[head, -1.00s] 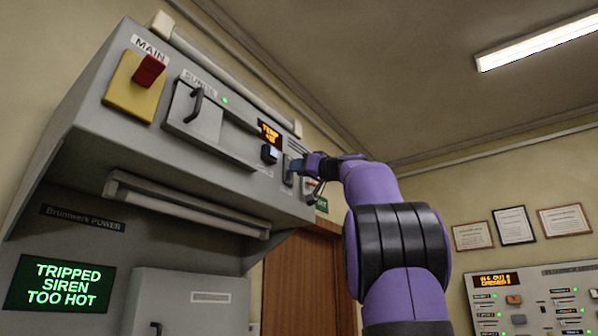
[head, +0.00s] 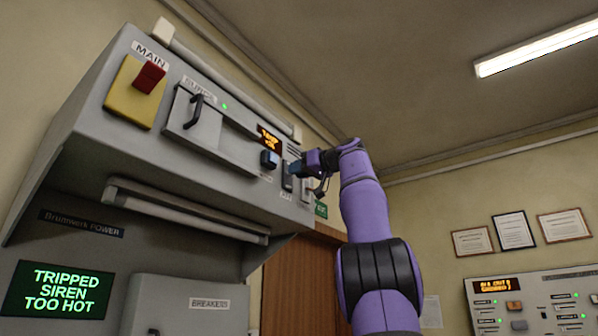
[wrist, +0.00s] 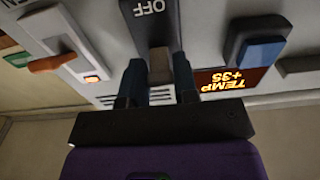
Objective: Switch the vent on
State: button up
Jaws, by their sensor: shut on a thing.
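The vent switch (head: 287,183) is a dark upright plate near the right end of the sloping console face. In the wrist view its plate (wrist: 148,24) carries the word OFF, upside down in the picture. Its small grey-brown lever (wrist: 160,66) stands at the end away from that word. My gripper (wrist: 158,80) has one dark finger on each side of the lever and is shut on it. In the head view my gripper (head: 298,168) reaches the switch from the right and hides part of it. The label below the switch is too small to read.
An orange-red switch (wrist: 52,63) is close on the other side. A green-lettered screen (head: 58,290) reads TRIPPED SIREN TOO HOT.

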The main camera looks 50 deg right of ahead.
dwell(0.3)
jog(key=o, duration=0.9)
jog(key=shift+s, duration=0.1)
jog(key=s, duration=1)
jog(key=shift+s+d+f, duration=0.25)
jog(key=shift+s+d, duration=0.05)
jog(key=shift+d, duration=0.1)
